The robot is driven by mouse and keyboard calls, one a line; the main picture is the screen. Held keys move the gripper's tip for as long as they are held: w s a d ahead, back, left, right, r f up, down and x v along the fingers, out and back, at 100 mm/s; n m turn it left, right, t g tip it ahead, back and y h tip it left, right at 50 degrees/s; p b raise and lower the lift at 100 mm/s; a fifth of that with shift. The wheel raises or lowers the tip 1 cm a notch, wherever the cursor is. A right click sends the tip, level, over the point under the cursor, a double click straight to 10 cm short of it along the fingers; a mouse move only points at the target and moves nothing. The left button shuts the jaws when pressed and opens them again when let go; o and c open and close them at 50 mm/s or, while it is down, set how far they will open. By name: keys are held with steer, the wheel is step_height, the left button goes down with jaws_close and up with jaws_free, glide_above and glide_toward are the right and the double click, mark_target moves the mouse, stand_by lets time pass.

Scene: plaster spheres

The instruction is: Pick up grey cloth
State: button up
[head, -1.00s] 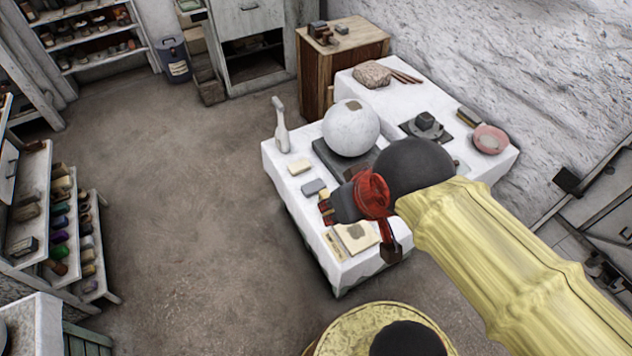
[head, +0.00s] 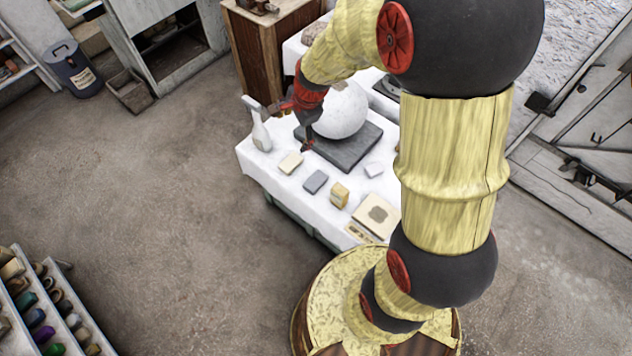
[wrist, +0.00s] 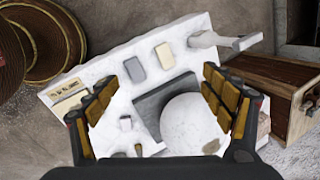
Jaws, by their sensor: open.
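The grey cloth (head: 316,181) looks like a small flat folded rectangle. It lies on the white-covered table between a cream block (head: 290,163) and a yellow sponge-like block (head: 339,195). In the wrist view the grey cloth (wrist: 135,69) lies near the left finger's tip, beside the cream block (wrist: 165,56). My gripper (head: 290,128) is above the table's left part, near the white sphere (head: 342,110). In the wrist view my gripper (wrist: 157,85) has its fingers wide apart with nothing held; it is apart from the cloth.
The sphere rests on a dark slab (head: 345,155). A white spray bottle (head: 260,130) stands at the table's left corner, close to my gripper. A white piece (head: 374,169) and a cream tile with a grey patch (head: 378,215) lie nearby. Floor left of the table is clear.

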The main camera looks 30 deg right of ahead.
steer(key=o, duration=0.3)
steer(key=w+d+f+m, duration=0.1)
steer(key=f+m, duration=0.1)
steer(key=f, duration=0.2)
steer(key=w+d+f+m, duration=0.1)
steer(key=f+m, duration=0.1)
steer(key=f, duration=0.3)
steer(key=w+d+f+m+g, duration=0.1)
steer(key=f+m, duration=0.1)
steer(key=f, duration=0.3)
steer(key=shift+d+m+p, duration=0.3)
steer(key=shift+d+m, duration=0.1)
steer(key=m+g, duration=0.1)
steer(key=m, duration=0.6)
glide_above(316, 180)
steer(key=s, duration=0.1)
steer(key=shift+h, duration=0.3)
steer(key=f, duration=1.8)
steer(key=shift+s+b, duration=0.2)
steer(key=shift+b, duration=0.1)
steer(key=f+b, duration=0.1)
steer(key=f, duration=0.1)
steer(key=w+f+b, duration=0.1)
steer(key=f+b, duration=0.1)
steer(key=f, duration=0.1)
steer(key=shift+w+f, duration=0.2)
steer(key=shift+f, duration=0.1)
steer(key=c, duration=0.3)
steer(key=c, duration=0.9)
